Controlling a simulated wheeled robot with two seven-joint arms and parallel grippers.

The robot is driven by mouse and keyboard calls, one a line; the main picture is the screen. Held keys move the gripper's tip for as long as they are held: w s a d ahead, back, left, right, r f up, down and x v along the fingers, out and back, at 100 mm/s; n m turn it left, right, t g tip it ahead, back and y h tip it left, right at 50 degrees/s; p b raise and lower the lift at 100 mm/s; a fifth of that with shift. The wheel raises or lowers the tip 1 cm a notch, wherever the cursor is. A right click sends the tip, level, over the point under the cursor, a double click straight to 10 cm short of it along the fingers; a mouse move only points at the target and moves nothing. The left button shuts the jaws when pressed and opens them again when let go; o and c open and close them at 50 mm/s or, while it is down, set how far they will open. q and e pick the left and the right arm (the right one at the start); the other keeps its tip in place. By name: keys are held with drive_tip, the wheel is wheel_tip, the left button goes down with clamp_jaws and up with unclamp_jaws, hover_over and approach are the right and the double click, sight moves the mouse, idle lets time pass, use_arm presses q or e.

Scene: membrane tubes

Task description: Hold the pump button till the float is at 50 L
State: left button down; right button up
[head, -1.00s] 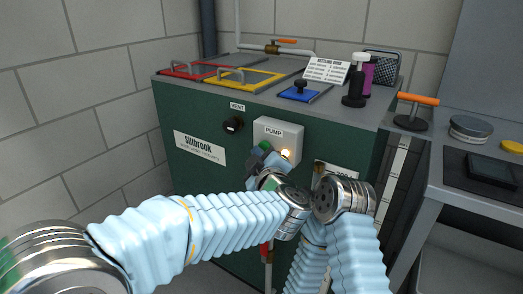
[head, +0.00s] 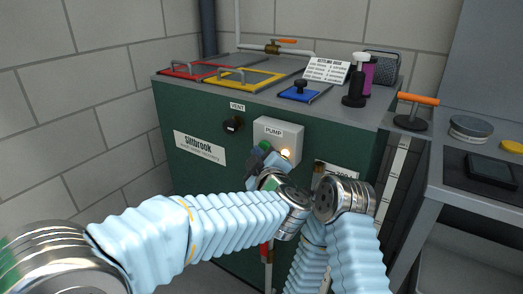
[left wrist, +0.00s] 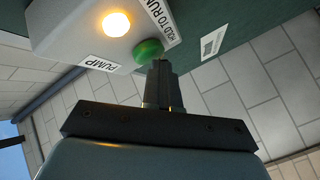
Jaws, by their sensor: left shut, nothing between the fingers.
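The grey pump box (head: 278,130) sits on the front of the green tank cabinet, with a lit lamp (head: 285,154). In the left wrist view its round green button (left wrist: 148,50) shows beside the glowing lamp (left wrist: 116,23) and a "HOLD TO RUN" label. My left gripper (left wrist: 160,66) is shut and empty. Its fingertips are at the button's edge and appear to touch it; how far the button is pressed I cannot tell. A pale upright scale strip (head: 397,168) stands at the cabinet's right side. I cannot make out a float or its reading. My right gripper is hidden.
A black vent knob (head: 233,125) is left of the pump box. An orange-handled valve (head: 417,100) is at the right. My right forearm crosses the cabinet's lower front.

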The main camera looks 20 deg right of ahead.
use_arm(q)
drive_tip(key=shift+s+d+r, duration=0.25)
drive_tip(key=shift+r, duration=0.2)
drive_tip(key=shift+s+a+f+b, duration=0.1)
drive_tip(key=shift+s+a+b, duration=0.3)
drive_tip(key=shift+a, duration=0.5)
drive_tip(key=shift+s, duration=0.1)
drive_tip(key=shift+a+f, duration=0.1)
drive_tip(key=shift+s+a+b, duration=0.4)
drive_tip(key=shift+s+a, duration=0.35)
drive_tip(key=shift+a, duration=0.25)
drive_tip(key=shift+s+a+b, duration=0.35)
drive_tip(key=shift+s+a, duration=0.4)
drive_tip(key=shift+a, duration=0.2)
